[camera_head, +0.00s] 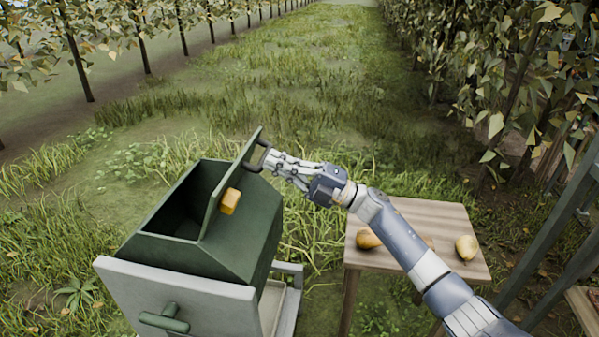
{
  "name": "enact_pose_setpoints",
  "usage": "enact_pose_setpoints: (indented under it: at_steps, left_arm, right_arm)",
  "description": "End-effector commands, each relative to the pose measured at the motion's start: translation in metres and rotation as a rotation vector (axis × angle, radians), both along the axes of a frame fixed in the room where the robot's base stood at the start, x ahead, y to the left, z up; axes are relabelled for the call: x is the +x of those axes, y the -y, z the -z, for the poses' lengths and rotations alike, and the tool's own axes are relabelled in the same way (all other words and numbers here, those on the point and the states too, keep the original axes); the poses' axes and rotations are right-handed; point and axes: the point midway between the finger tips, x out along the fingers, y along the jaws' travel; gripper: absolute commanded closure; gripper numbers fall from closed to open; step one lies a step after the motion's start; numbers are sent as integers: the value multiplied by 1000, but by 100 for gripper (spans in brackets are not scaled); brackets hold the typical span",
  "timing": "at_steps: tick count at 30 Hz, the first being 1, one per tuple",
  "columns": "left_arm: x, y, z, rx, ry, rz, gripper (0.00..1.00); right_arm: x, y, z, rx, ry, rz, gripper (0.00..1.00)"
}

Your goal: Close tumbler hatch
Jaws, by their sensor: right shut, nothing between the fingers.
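The green tumbler (240,258) stands at the lower left. Its hatch (225,183) is open and stands up steeply along the right side of the opening (180,215). A dark handle (257,156) sticks out from the hatch's upper right side. My right gripper (271,164) is shut with nothing held. Its fingertips are at the handle on the hatch's outer side; I cannot tell whether they touch it. My left gripper is not in view.
The tumbler sits in a grey frame (170,300) with a green crank handle (164,318) in front. A wooden table (425,215) on the right bears pears, one (466,247) on its right side. My right arm passes over the table. Grass surrounds everything; tree rows flank it.

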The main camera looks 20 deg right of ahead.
Motion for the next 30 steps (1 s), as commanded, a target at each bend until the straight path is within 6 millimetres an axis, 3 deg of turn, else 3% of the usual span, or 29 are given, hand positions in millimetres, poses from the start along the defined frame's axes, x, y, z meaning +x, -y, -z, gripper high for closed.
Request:
enact_pose_setpoints:
  at_steps: [9, 27, 30]
  left_arm:
    - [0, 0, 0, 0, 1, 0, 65]
    - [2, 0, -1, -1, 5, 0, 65]
    - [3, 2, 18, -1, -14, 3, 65]
  right_arm:
    - [20, -29, -14, 1, -1, 0, 100]
    - [21, -33, -16, -3, -5, 0, 100]
    - [21, -35, -18, -9, -8, -1, 100]
